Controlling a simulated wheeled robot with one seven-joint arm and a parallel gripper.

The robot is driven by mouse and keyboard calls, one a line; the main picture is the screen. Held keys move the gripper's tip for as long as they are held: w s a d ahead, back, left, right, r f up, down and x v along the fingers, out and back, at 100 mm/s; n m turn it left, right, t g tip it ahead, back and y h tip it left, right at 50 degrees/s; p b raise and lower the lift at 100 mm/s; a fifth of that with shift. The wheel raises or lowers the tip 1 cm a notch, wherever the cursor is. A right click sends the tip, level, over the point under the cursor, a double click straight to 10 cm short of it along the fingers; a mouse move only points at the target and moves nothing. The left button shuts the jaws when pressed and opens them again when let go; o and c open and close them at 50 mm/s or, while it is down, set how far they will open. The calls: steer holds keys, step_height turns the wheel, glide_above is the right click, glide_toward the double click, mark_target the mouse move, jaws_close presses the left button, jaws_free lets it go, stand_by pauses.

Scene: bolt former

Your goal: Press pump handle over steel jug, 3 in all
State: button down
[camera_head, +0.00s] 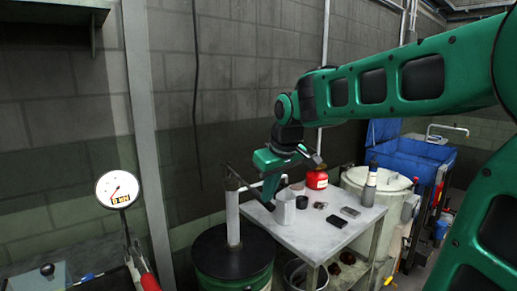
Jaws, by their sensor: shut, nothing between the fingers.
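A hand pump (233,222) with a pale upright barrel stands on a dark green drum (215,275). Its thin dark handle (235,175) is at the top, close to my gripper; whether they touch is unclear. The steel jug (286,209) is a pale upright vessel at the left corner of a light table, just right of the pump. My gripper (268,200) points down between the pump and the jug, shut and empty. It partly hides the handle's end and the spout, and the jug's contents cannot be seen.
A white drum (385,190) and blue bin (415,160) stand right. A dial gauge (117,189) is at left.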

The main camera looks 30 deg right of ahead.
steer(key=shift+s+f, duration=0.25)
steer(key=shift+f, duration=0.25)
steer(key=shift+w+r, duration=0.1)
steer(key=shift+r, duration=0.4)
steer(key=s+v, duration=0.1)
steer(key=v, duration=1.2)
steer(key=shift+s+f, duration=0.25)
steer(key=shift+s, duration=0.15)
steer(key=s+d+f+m+g, duration=0.2)
steer(key=s+d+f+m, duration=0.2)
steer(key=s+f, duration=0.6)
steer(key=s+d+f+m+g, duration=0.2)
steer(key=s+d+f+m, duration=0.2)
steer(key=s+f, duration=0.6)
step_height(320, 180, down, 5)
steer(key=shift+r+m+g, duration=0.1)
steer(key=shift+m+g, duration=0.2)
